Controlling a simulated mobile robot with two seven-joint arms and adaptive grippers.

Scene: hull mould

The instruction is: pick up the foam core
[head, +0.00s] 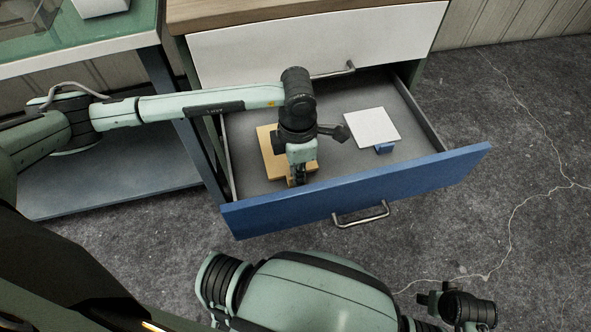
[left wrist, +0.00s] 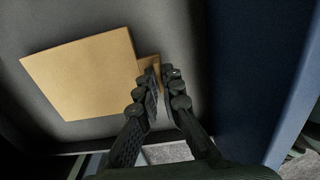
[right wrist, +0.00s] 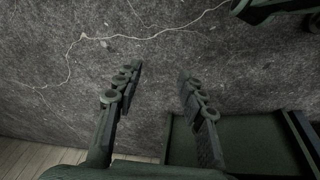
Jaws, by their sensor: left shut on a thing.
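The foam core, a flat tan panel (head: 270,158) with a small tab on its near edge, lies in the left part of the open drawer. It also shows in the left wrist view (left wrist: 85,75), with the tab (left wrist: 149,70) at its right edge. My left gripper (head: 298,178) points down into the drawer at the tab. In the left wrist view my left gripper (left wrist: 160,82) is shut on the tab, and its fingers hide part of it. My right gripper (right wrist: 158,75) is open and empty above the bare floor.
The open drawer has a blue front (head: 355,187) and a grey inside. A white panel (head: 372,127) with a blue tab (head: 384,148) lies to the right of the foam core. A closed white drawer (head: 310,45) is above. A workbench (head: 110,42) stands at the left.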

